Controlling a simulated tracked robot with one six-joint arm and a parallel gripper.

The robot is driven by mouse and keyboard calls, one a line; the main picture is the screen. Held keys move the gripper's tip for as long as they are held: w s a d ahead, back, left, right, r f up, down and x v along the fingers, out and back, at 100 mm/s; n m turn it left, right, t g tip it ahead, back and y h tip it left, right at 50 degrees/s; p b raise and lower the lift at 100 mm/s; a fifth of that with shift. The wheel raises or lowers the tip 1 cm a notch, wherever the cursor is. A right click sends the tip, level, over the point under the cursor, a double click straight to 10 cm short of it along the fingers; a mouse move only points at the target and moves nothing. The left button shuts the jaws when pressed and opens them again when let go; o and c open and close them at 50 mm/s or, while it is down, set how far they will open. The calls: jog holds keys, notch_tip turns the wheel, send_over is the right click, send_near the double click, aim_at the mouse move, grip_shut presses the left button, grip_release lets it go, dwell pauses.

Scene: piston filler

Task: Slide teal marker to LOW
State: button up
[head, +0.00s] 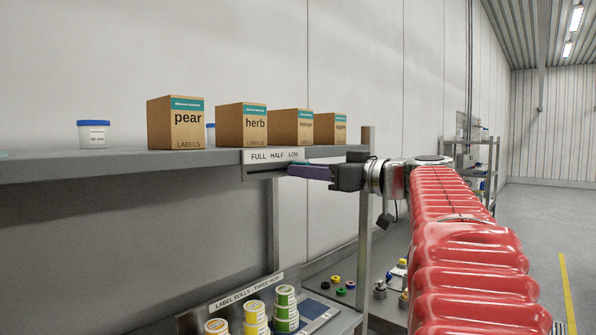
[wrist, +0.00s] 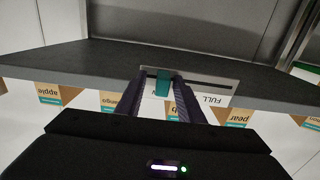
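The teal marker (wrist: 162,80) sits on the slot of a pale label strip (wrist: 215,92) on the shelf front, between my fingertips in the wrist view. My gripper (wrist: 158,78) is open around it, with a gap on the marker's left and the right finger close beside it; I cannot tell if that finger touches. The marker is near the slot end away from FULL. In the head view, the strip (head: 275,156) reads FULL, HALF, LOW from left to right. My gripper (head: 291,170) is at its LOW end there, mostly hiding the marker.
Cardboard label boxes (head: 175,123) and a blue-lidded tub (head: 93,134) stand on the shelf above the strip. A shelf post (head: 365,200) stands behind my gripper.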

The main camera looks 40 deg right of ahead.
jog(key=s+d, duration=0.1)
jog(key=s, duration=0.7)
jog(key=shift+s+d, duration=0.35)
jog(key=shift+s, duration=0.05)
jog(key=shift+f, duration=0.1)
